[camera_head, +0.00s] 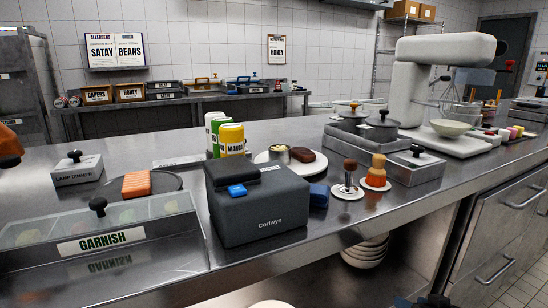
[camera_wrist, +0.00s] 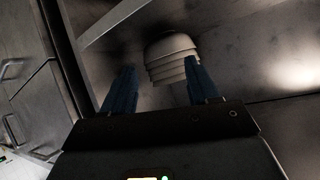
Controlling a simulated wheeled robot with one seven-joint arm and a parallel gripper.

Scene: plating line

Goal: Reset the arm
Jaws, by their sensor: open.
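My gripper (camera_wrist: 160,66) shows in the wrist view with its two blue fingers spread apart and nothing between them. A stack of pale bowls (camera_wrist: 172,60) lies beyond the fingertips, on the shelf under the counter, and a clear gap appears to separate them. In the head view, dark and blue parts at the bottom right edge look like a piece of my arm or gripper, low in front of the counter.
The steel counter (camera_head: 330,215) carries a dark Carlwyn box (camera_head: 262,215), a garnish bin (camera_head: 100,245), squeeze bottles (camera_head: 232,140), a plate with food (camera_head: 273,158) and a stand mixer (camera_head: 415,75). The bowl stack (camera_head: 366,254) sits below it. Drawers with handles (camera_head: 522,198) stand at right.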

